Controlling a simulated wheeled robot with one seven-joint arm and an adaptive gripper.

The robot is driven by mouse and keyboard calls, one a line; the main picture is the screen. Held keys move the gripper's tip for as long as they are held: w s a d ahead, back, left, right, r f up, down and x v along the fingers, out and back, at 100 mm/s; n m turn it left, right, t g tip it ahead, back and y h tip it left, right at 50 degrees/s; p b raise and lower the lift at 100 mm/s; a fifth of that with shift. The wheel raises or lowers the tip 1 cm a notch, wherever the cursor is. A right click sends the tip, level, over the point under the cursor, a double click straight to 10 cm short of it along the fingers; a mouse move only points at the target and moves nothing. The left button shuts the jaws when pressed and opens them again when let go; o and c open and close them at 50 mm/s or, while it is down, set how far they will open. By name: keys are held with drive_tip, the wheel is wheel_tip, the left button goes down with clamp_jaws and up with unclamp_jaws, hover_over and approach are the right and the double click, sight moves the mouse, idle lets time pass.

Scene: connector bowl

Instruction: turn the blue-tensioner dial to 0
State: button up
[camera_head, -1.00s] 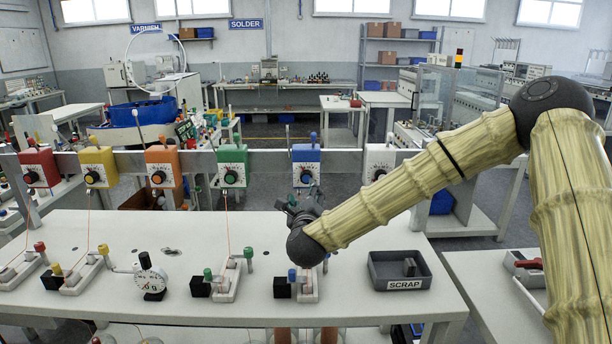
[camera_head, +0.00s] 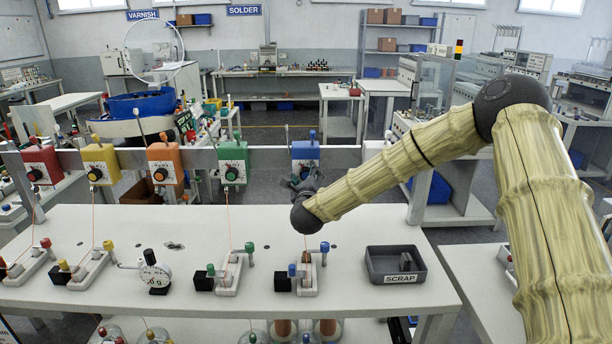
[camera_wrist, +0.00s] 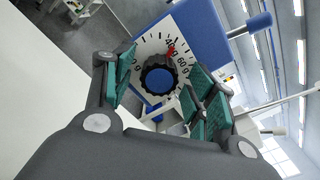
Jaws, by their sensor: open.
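The blue tensioner (camera_head: 305,152) is a blue box on the rail behind the table. Its dial is mostly hidden by my gripper in the head view. In the wrist view the dial knob (camera_wrist: 157,80) is black and ribbed with a blue centre, on a white scale plate (camera_wrist: 183,50) of the blue box (camera_wrist: 205,28). A red pointer mark (camera_wrist: 170,51) lies by the scale, around the 40 to 60 figures. My gripper (camera_head: 303,187) faces the dial, open, with a green-padded finger on either side of the knob. Contact with the knob cannot be told.
Green (camera_head: 232,160), orange (camera_head: 164,163), yellow (camera_head: 101,164) and red (camera_head: 42,166) tensioners stand along the rail to the left. A thread runs down from the blue one to a connector fixture (camera_head: 307,278). The scrap tray (camera_head: 396,279) sits at the table's right.

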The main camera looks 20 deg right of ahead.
drive_tip(key=c, duration=1)
drive_tip(key=shift+c, duration=0.2)
drive_tip(key=shift+n+b, duration=0.3)
drive_tip(key=shift+b, duration=0.1)
